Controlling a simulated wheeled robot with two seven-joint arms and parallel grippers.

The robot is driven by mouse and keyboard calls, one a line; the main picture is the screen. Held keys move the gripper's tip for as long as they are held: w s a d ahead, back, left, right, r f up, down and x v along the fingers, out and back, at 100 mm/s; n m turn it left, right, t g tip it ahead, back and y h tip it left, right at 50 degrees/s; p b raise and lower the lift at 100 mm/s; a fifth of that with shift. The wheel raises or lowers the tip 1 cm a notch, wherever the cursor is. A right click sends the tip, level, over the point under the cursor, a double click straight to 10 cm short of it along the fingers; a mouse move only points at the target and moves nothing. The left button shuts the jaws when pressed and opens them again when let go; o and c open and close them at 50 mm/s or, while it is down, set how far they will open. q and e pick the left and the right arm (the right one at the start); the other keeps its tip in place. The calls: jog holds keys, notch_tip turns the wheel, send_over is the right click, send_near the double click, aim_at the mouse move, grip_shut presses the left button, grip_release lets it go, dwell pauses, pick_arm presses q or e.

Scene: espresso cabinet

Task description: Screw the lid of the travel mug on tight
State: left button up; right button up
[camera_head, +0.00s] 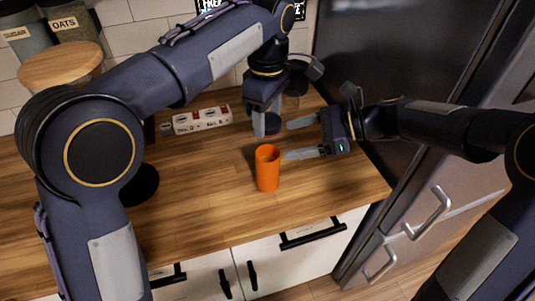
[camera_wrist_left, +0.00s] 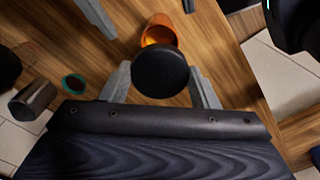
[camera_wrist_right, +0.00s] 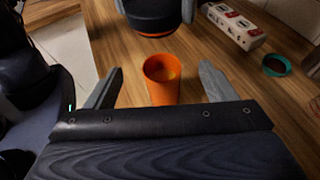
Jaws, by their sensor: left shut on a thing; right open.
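The orange travel mug (camera_head: 267,172) stands upright and open on the wooden counter. It also shows in the right wrist view (camera_wrist_right: 161,88) and behind the lid in the left wrist view (camera_wrist_left: 158,22). My left gripper (camera_head: 266,130) is shut on the round black lid (camera_wrist_left: 160,73), which also shows in the right wrist view (camera_wrist_right: 152,16). The lid is held above the counter, off the mug. My right gripper (camera_head: 287,140) is open and empty; in its wrist view the mug appears between its fingers. Whether the fingers reach around the mug cannot be told.
A teal-rimmed round item (camera_wrist_right: 276,65) and a metal cup (camera_wrist_left: 33,98) are nearby. Jars and a wooden-lidded canister (camera_head: 60,60) stand at the left. A dark fridge (camera_head: 400,50) borders the right. The front counter is clear.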

pick_arm(q)
jog(key=shift+s+r, duration=0.1)
pick_arm(e)
jog(key=shift+r, duration=0.1)
send_near(267, 166)
jog(key=w+f, duration=0.1)
jog(key=w+a+f, duration=0.1)
jog(key=f, duration=0.1)
jog(key=w+a+f, duration=0.1)
jog(key=f, duration=0.1)
jog(key=shift+a, duration=0.15)
jog(key=x, duration=0.7)
jog(key=shift+a+r, duration=0.15)
jog(key=shift+a, duration=0.1)
jog(key=c, duration=1.5)
pick_arm(q)
jog(key=shift+f, duration=2.55)
pick_arm(e)
jog(key=shift+o, duration=0.2)
pick_arm(q)
jog(key=shift+f, duration=0.1)
